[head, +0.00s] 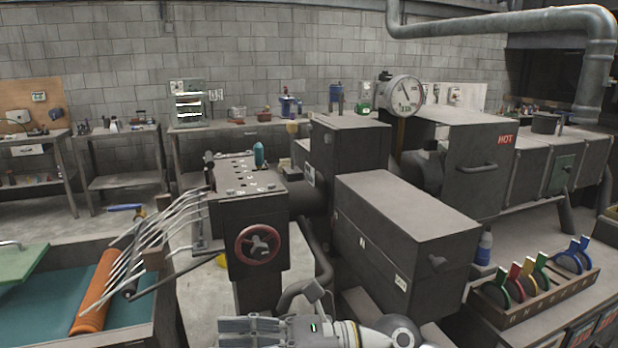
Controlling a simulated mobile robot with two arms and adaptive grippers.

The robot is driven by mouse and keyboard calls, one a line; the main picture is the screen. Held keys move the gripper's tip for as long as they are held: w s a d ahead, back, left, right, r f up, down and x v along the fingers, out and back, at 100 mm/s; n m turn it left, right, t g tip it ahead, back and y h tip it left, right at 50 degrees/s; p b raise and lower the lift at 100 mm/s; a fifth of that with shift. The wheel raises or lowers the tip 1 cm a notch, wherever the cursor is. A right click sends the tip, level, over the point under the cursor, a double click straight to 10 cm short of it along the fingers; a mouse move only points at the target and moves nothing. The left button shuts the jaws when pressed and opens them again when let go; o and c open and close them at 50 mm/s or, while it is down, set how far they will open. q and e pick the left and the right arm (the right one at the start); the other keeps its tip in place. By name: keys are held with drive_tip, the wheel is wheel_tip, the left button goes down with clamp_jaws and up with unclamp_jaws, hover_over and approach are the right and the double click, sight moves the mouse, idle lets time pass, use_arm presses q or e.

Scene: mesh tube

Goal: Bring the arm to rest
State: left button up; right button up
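My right arm comes in from the right along the bottom edge. Its gripper (250,329) points left, low in front of the machine, with nothing visible in it. The picture's lower edge cuts it off, so whether its fingers are open or shut is unclear. My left arm and gripper are not in view.
A dark machine with a red handwheel (258,244) and a grey box housing (405,235) stands close beyond the arm. Curved metal rods (150,240) stick out left over a teal-lined tray holding an orange roll (97,290). A rack of coloured-handled tools (535,290) stands right.

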drive_tip(key=w+d+r+m+t+h, duration=0.1)
drive_tip(key=w+d+r+m+t, duration=0.3)
drive_tip(key=m+t, duration=0.65)
drive_tip(key=w+d+r+m+t, duration=0.1)
drive_tip(key=w+d+m+t, duration=0.45)
drive_tip(key=m, duration=0.75)
drive_tip(key=d+f+m+t+h, duration=0.1)
drive_tip(key=d+f+m+h, duration=1.5)
drive_tip(key=f+m, duration=0.25)
drive_tip(key=s+d+f+m+g, duration=0.2)
drive_tip(key=s+f+m+g, duration=0.15)
drive_tip(key=s+f, duration=0.35)
drive_tip(key=s+d+f+m+g+h, duration=0.15)
drive_tip(key=s+f+g, duration=0.35)
drive_tip(key=s, duration=0.5)
drive_tip(key=s+d+f+m+g+y, duration=0.1)
drive_tip(key=s+d+f+m+g, duration=0.2)
drive_tip(key=s+f, duration=0.45)
wheel_tip(320, 180, down, 24)
drive_tip(key=s+a+g, duration=0.1)
drive_tip(key=s+g, duration=0.1)
drive_tip(key=s+d+f+g, duration=0.1)
drive_tip(key=s+d+f, duration=0.1)
drive_tip(key=s+f, duration=1.4)
drive_tip(key=shift+s+d+f+n+h, duration=0.35)
drive_tip(key=shift+f+n, duration=0.05)
drive_tip(key=shift+f, duration=0.3)
